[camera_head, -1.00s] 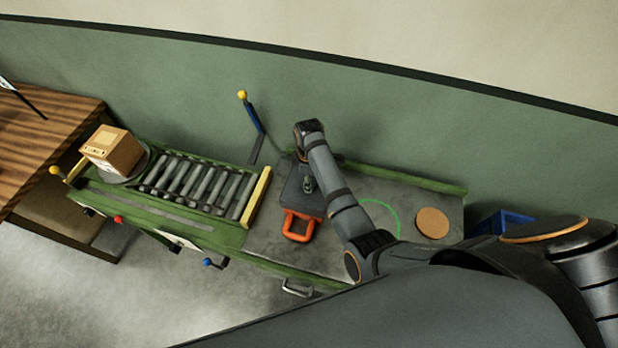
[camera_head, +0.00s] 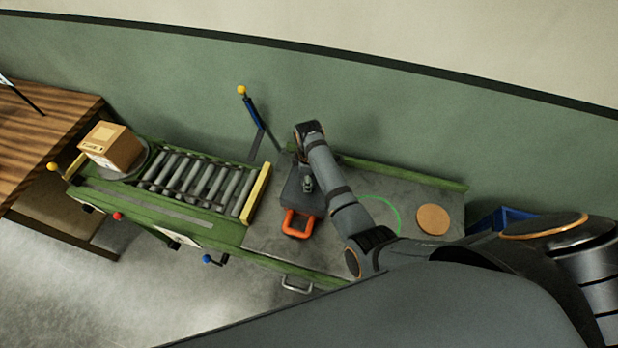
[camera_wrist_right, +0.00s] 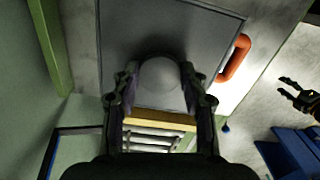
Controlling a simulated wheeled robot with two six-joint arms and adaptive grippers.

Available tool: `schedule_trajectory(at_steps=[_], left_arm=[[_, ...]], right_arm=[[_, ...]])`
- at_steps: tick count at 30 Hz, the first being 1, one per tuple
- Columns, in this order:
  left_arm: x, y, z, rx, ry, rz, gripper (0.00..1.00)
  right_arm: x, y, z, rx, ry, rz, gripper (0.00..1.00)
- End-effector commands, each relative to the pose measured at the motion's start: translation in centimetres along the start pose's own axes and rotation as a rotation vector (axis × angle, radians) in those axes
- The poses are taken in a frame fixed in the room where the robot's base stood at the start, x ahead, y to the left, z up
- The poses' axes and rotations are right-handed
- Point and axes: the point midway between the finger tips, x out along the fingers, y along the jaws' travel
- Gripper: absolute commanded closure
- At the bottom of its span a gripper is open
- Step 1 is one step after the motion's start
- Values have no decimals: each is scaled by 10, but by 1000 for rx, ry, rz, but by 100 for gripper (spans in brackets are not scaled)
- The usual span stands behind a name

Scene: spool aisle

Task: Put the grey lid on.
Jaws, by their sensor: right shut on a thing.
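The grey lid (camera_wrist_right: 215,45) is a flat, dark panel with a round knob (camera_wrist_right: 160,78) in the right wrist view. My right gripper (camera_wrist_right: 159,72) is shut on this knob, one finger on each side. In the head view my right gripper (camera_head: 307,184) is over the dark grey panel (camera_head: 294,201) on the bench, partly hidden by my arm. An orange handle (camera_head: 297,224) sticks out at the panel's near edge. I cannot tell whether the lid touches what is under it. My left gripper (camera_wrist_right: 299,97) shows at the right edge of the wrist view, fingers apart and empty.
The grey bench top (camera_head: 265,240) has a green ring (camera_head: 398,216) and a round tan disc (camera_head: 433,220) at right. A roller conveyor (camera_head: 200,186) and a cardboard box (camera_head: 111,147) are at left. A blue bin (camera_head: 505,219) stands beyond the bench's right end.

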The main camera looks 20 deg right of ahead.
Motion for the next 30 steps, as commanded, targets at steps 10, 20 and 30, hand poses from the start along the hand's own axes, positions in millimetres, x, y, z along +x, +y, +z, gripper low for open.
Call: schedule_trajectory(at_steps=[10,20,30], left_arm=[[0,0,0,0,0,0,52],[0,0,0,0,0,0,52],[0,-1,1,0,-1,-1,52]], right_arm=[[0,0,0,0,0,0,51],[1,0,0,0,0,0,30],[-32,0,-1,0,3,3,30]])
